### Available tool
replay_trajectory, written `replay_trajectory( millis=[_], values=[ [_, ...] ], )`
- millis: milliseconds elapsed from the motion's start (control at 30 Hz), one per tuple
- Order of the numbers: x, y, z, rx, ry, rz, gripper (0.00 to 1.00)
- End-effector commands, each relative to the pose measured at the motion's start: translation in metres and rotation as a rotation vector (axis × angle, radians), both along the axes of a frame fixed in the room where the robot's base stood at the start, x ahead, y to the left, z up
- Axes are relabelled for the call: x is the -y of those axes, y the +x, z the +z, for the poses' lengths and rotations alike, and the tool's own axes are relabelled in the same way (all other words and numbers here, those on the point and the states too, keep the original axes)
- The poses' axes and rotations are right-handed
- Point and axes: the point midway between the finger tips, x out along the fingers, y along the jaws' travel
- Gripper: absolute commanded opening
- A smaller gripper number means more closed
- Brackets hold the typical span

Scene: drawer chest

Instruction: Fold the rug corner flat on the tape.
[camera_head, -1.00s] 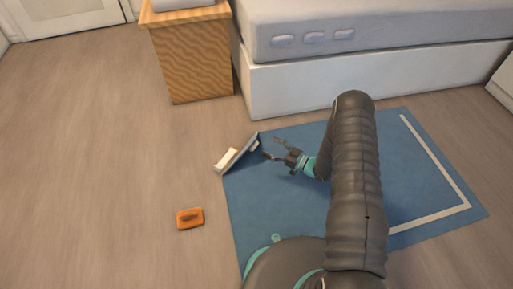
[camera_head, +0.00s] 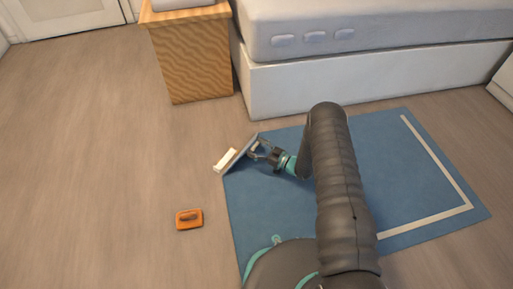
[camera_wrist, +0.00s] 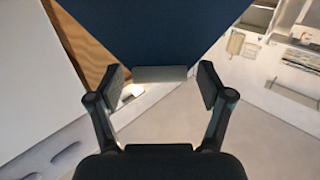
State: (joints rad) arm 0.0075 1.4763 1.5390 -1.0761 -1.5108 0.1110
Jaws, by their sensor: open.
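The blue rug (camera_head: 270,205) lies on the floor with its upper left corner raised. The raised rug corner (camera_head: 240,155) leans up in the head view. In the wrist view the corner (camera_wrist: 155,30) is a dark blue triangle pointing down, with a grey tab (camera_wrist: 160,74) at its tip. A white tape strip (camera_head: 225,160) lies on the floor just left of the raised corner. My gripper (camera_head: 257,149) is at the inner side of the corner. Its fingers are open, one on each side of the tab, with gaps visible in the wrist view.
An orange block (camera_head: 189,219) lies on the floor left of the rug. A wooden nightstand (camera_head: 190,60) and a white bed (camera_head: 370,80) stand behind. A white line (camera_head: 440,165) marks the rug's right part.

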Motion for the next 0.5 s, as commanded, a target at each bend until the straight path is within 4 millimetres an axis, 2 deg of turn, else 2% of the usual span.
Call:
replay_trajectory(
  millis=[100,133,400,433,500],
  values=[
    [0.0001,0.0,0.0001,0.0,0.0,0.0,0.79],
    [0.0001,0.0,0.0001,0.0,0.0,0.0,0.74],
    [0.0001,-0.0002,0.0,0.0,0.0,0.0,0.07],
    [0.0001,-0.0002,0.0,0.0,0.0,0.0,0.0],
    [0.0001,-0.0002,0.0,0.0,-0.001,0.0,0.0]
  ],
)
